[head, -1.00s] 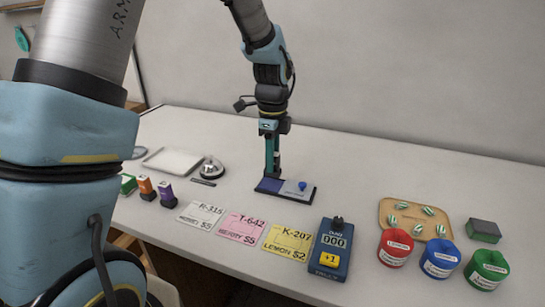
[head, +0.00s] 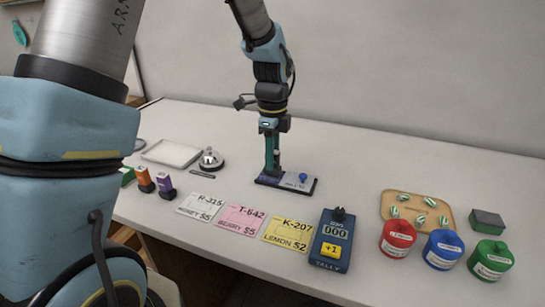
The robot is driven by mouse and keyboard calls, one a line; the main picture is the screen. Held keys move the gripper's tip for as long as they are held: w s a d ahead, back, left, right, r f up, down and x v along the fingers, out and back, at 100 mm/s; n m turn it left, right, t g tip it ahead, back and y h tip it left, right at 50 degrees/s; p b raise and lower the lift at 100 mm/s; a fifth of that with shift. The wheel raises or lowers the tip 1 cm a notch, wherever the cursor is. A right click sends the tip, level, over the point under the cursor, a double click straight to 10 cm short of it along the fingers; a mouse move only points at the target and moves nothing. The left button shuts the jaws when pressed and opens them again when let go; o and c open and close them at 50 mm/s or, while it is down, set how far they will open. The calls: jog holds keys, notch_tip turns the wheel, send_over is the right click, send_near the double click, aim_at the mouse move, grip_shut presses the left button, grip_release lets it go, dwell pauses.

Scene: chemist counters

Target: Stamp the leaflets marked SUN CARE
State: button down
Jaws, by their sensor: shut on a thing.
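An orange stamp (head: 145,181) and a purple stamp (head: 166,187) stand at the left. Three leaflets lie in a row: white R-315 (head: 201,207), pink T-642 (head: 241,217) and yellow K-207 (head: 287,233).
A blue tally counter (head: 331,243) showing 000 stands right of the leaflets. Red (head: 397,239), blue (head: 443,250) and green (head: 490,260) jars and a tan tray (head: 385,209) are at the right. A bell (head: 210,160) and white tray (head: 172,153) are at the left. The back counter is clear.

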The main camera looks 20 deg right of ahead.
jog(key=shift+f, duration=0.6)
dwell(1.6)
jog(key=shift+r, duration=0.1)
notch_tip(320, 180, up, 7)
jog(key=p, duration=0.6)
dwell(0.4)
